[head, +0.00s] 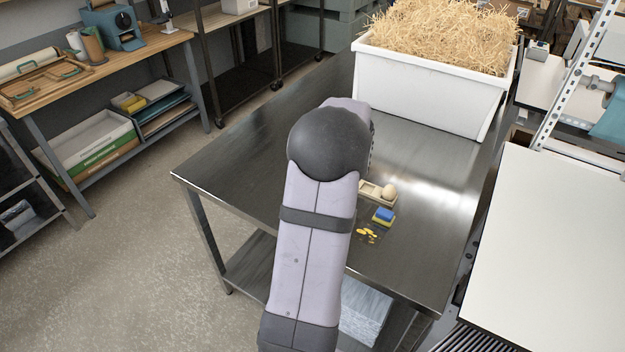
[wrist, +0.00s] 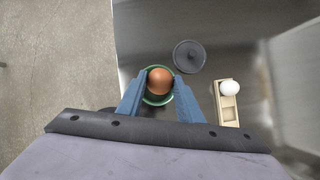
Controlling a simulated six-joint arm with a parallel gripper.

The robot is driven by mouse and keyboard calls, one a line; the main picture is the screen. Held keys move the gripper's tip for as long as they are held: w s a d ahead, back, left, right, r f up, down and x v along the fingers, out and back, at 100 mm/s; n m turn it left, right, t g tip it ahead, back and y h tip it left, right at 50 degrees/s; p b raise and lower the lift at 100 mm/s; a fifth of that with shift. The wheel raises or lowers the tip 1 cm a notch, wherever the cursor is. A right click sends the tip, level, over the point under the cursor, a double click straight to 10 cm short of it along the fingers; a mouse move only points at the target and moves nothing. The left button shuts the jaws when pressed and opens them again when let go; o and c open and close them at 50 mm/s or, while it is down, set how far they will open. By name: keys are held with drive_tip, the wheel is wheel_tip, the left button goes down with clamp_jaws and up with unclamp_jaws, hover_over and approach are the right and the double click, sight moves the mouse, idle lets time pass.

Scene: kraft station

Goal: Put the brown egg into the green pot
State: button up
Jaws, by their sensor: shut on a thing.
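In the wrist view my gripper (wrist: 160,80) is shut on the brown egg (wrist: 160,77), one blue finger on each side. The green pot (wrist: 156,101) is directly under the egg; its green rim shows around and between the fingers. I cannot tell whether the egg is above the rim or partly inside the pot. In the head view my arm hides the gripper, the brown egg and the pot.
A dark round lid (wrist: 189,57) lies just right of the pot. A wooden holder (wrist: 228,115) with a white egg (wrist: 229,88) is farther right. In the head view, a blue and yellow block (head: 383,215) and small yellow pieces (head: 367,234) lie nearby. A white straw-filled tub (head: 425,88) stands behind.

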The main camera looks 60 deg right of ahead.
drive_tip(key=shift+f+b, duration=2.25)
drive_tip(key=shift+f, duration=0.5)
drive_tip(key=o, duration=0.9)
drive_tip(key=shift+c, duration=0.2)
drive_tip(key=shift+r, duration=0.1)
wheel_tip(320, 180, up, 12)
drive_tip(key=p, duration=1.3)
